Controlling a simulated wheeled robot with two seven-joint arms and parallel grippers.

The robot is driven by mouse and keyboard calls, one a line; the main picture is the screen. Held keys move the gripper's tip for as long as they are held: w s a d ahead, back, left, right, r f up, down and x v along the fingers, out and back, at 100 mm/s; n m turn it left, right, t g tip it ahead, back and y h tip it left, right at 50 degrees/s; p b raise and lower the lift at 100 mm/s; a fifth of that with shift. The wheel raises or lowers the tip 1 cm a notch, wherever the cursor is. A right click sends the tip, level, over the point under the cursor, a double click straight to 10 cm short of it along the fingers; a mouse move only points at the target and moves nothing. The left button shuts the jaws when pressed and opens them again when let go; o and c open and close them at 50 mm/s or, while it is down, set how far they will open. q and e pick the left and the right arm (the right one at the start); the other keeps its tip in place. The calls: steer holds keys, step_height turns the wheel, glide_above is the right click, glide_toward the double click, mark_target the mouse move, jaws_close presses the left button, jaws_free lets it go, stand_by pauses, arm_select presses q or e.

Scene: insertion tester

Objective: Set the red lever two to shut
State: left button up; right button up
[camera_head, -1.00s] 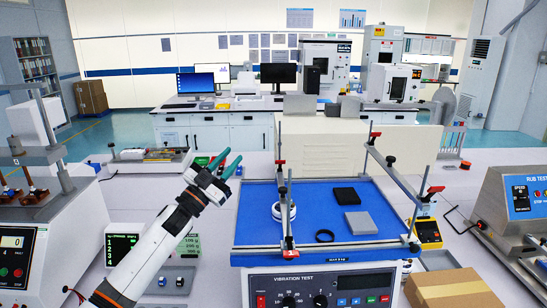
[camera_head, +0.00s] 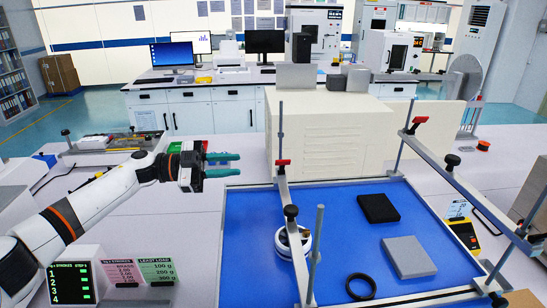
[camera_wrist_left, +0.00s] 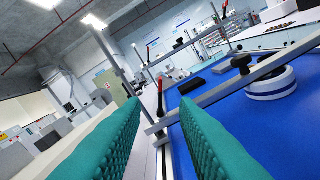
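A red lever (camera_head: 283,162) sits at the far end of the left clamp bar (camera_head: 291,190) on the blue vibration table. Another red lever (camera_head: 419,121) is at the far end of the right bar. No number shows on either, so I cannot tell which is lever two. My left gripper (camera_head: 239,164) is open and empty, left of the near lever and apart from it, its green fingers pointing right. In the left wrist view, a red lever (camera_wrist_left: 160,98) stands upright beyond the open fingers (camera_wrist_left: 160,112), with another red lever (camera_wrist_left: 149,52) farther off. My right gripper is not in view.
The blue table (camera_head: 245,235) holds a white round part (camera_head: 293,242), a black block (camera_head: 378,208), a grey block (camera_head: 409,257) and a black ring (camera_head: 360,287). Upright posts rise around it. A beige cabinet (camera_head: 325,135) stands behind the table.

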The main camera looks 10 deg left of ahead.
mark_target(276, 162)
arm_select(q)
steer(key=d+p, duration=0.1)
steer(key=d, duration=0.2)
steer(key=w+d+p, duration=0.1)
steer(key=d, duration=0.3)
steer(key=w+d+p, duration=0.1)
steer(key=d, duration=0.3)
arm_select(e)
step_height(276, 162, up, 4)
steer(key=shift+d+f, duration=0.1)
arm_select(q)
jaws_close()
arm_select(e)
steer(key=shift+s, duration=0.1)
